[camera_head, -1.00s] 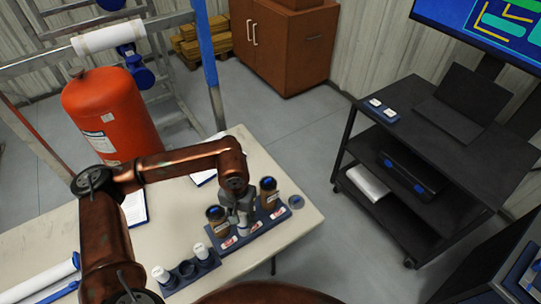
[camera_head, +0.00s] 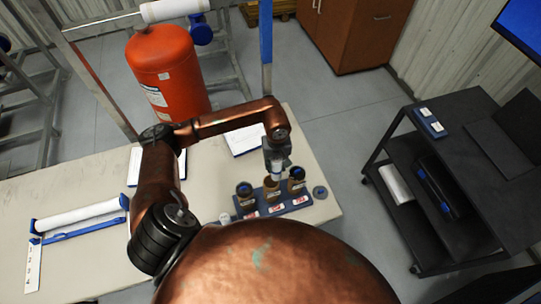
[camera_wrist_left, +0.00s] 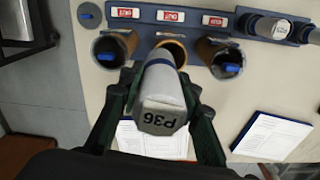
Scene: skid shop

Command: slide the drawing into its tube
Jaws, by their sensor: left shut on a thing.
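My left gripper (camera_head: 277,148) is shut on a pale rolled drawing (camera_head: 277,168). It stands about upright over the middle, uncapped brown tube (camera_head: 272,188). In the left wrist view the roll (camera_wrist_left: 160,98) lies between my fingers, marked "P36" on its near end. Its far end overlaps the mouth of the middle tube (camera_wrist_left: 177,48); how far inside it is, I cannot tell. Two tubes with blue-marked dark tops flank it, one on the left (camera_head: 245,196) and one on the right (camera_head: 297,181). My right gripper is out of view.
The tubes stand in a blue rack with red labels (camera_head: 274,209). A round lid (camera_head: 320,192) lies beside it. Another blue rack (camera_wrist_left: 247,22) holds pale rolls. A black cart (camera_head: 480,205) stands at right.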

